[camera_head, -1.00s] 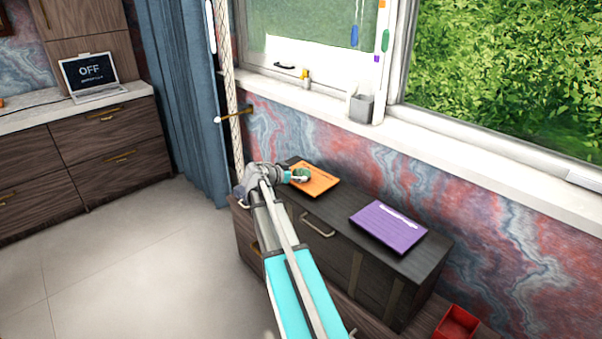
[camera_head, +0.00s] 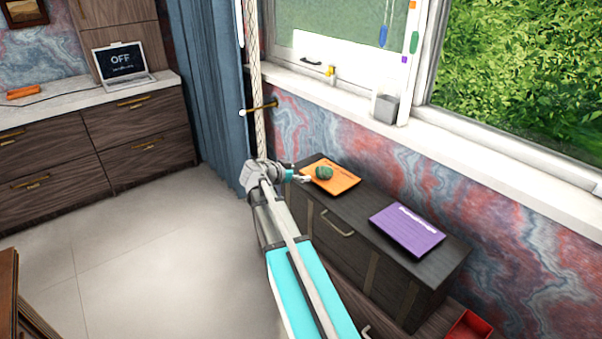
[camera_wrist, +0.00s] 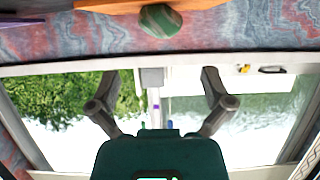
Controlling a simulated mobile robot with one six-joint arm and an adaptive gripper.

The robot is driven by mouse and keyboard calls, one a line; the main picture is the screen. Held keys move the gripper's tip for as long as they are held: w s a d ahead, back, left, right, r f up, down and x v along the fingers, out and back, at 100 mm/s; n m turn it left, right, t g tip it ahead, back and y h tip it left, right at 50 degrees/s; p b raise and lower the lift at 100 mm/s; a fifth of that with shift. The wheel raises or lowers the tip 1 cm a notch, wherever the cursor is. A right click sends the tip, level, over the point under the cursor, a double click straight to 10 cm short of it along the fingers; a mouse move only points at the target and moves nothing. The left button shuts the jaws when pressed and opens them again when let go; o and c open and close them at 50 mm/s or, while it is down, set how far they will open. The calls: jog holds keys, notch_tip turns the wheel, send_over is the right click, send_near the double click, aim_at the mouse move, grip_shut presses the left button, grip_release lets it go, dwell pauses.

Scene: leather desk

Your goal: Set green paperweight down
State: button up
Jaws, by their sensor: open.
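The green paperweight (camera_head: 324,172) rests on the orange book (camera_head: 331,178), which lies on top of the dark cabinet. My gripper (camera_head: 303,179) is just left of the paperweight, apart from it and empty. In the wrist view, the paperweight (camera_wrist: 160,21) shows at the top edge against the orange book (camera_wrist: 204,4). The two fingers of my gripper (camera_wrist: 162,92) are spread wide there, with nothing between them.
A purple book (camera_head: 407,230) lies on the same dark cabinet (camera_head: 335,225), to the right. A red box (camera_head: 468,326) is at lower right. A grey cup (camera_head: 385,108) stands on the window sill (camera_head: 470,143). The cabinet top between the books is bare.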

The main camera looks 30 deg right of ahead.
dwell(0.5)
jog(key=s+a+f+n+y, duration=0.3)
jog(key=s+a+n+y, duration=0.1)
jog(key=a, duration=0.6)
jog(key=s+a+f+n+g+y, duration=0.1)
jog(key=s+a+f+n+y, duration=0.3)
jog(key=a, duration=0.7)
jog(key=s+a+f+n+y, duration=0.4)
jog(key=s+a+n, duration=0.3)
jog(key=a, duration=0.4)
jog(key=shift+s+a+f+n+y, duration=0.25)
jog(key=shift+s+n+y, duration=0.1)
jog(key=shift+n+y, duration=0.5)
jog(key=shift+r, duration=0.1)
